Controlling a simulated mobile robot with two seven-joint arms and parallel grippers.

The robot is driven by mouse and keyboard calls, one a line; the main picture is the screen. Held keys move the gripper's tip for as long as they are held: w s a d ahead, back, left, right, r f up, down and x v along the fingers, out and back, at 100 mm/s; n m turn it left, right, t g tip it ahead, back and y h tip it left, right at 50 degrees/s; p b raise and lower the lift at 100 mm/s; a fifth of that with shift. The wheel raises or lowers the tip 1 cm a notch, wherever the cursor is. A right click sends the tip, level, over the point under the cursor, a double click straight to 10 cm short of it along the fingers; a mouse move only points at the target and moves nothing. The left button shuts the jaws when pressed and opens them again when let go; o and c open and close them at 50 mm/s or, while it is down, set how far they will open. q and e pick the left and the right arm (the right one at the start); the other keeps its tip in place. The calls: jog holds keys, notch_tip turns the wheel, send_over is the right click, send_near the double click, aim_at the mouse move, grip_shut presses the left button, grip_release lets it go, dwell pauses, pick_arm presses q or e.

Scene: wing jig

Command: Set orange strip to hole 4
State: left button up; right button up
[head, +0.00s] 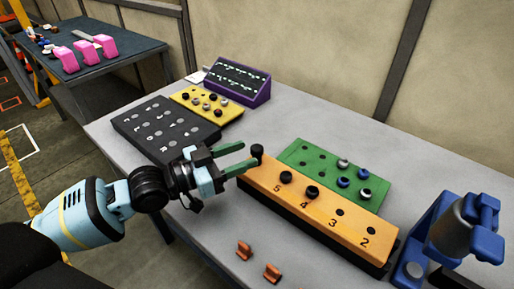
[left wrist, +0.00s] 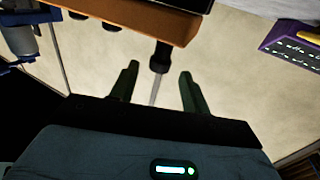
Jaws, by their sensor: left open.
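The orange strip (head: 322,209) lies on the grey table, its marks 5, 4, 3 and 2 readable. Black knobs stand at mark 5 (head: 286,177) and mark 4 (head: 312,192). In the left wrist view, the pin (left wrist: 160,57) lies beyond and between the open fingers (left wrist: 157,88), below the strip's edge (left wrist: 130,18). My right gripper is out of view.
A green block (head: 325,165) with several knobs sits behind the strip. A dark lettered board (head: 165,130), yellow block (head: 207,103) and purple rack (head: 238,82) stand at the back left. A blue device (head: 465,228) is at right. Two small orange pieces (head: 243,250) lie in front.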

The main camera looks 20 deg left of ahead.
aim_at(257, 147)
pick_arm(q)
jog(key=shift+x, duration=2.3)
grip_shut()
